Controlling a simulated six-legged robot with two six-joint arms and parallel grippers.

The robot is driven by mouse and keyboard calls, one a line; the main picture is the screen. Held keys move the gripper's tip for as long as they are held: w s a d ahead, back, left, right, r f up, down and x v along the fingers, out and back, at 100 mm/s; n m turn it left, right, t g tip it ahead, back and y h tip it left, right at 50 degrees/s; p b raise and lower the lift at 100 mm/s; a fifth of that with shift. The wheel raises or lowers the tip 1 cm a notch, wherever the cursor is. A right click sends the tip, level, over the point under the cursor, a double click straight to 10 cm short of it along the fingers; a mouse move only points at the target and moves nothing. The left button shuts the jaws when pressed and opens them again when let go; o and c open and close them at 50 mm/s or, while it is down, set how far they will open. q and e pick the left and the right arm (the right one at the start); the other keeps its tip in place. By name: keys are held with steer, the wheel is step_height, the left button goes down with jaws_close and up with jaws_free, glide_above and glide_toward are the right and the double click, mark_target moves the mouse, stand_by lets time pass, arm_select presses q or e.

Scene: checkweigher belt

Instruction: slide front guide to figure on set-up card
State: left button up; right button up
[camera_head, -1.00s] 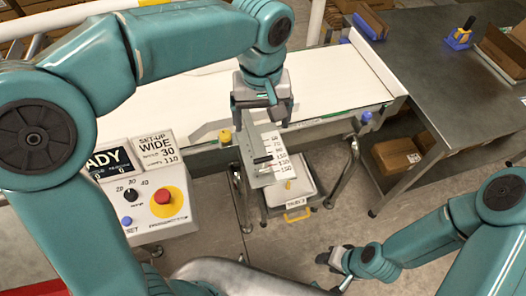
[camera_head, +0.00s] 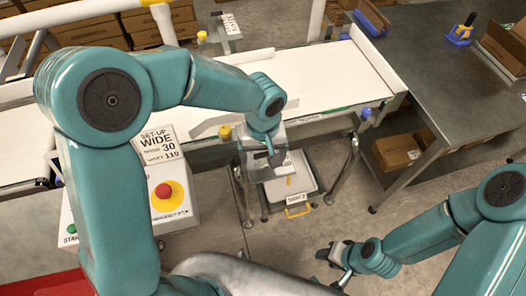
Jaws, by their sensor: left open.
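The set-up card (camera_head: 160,146) stands on the control box at the left and reads WIDE, with 30 above 110; its small row labels are too fine to read. The front guide (camera_head: 232,118) is a pale rail at the near side of the white belt, with a yellow knob (camera_head: 225,132) at the belt's front edge. My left gripper (camera_head: 268,164) is open, pointing down in front of the belt. It hides the front scale plate and its pointer, so I cannot read the setting or tell whether the fingers touch anything. My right gripper (camera_head: 336,264) is open and empty, low over the floor.
The control box has a red emergency stop (camera_head: 164,191) beside my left arm. A second scale plate (camera_head: 228,27) and yellow knob (camera_head: 202,37) are behind the belt. A steel table (camera_head: 440,70) stands right.

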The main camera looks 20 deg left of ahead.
arm_select(q)
steer(key=c, duration=1.4)
steer(key=shift+w+a+b, duration=0.3)
steer(key=shift+w+a, duration=0.35)
steer(key=shift+w, duration=0.2)
steer(key=shift+c, duration=0.2)
steer(key=o, duration=1.4)
steer(key=shift+o, duration=0.2)
step_height(320, 180, up, 16)
steer(key=shift+r, duration=0.15)
steer(key=shift+s, duration=0.1)
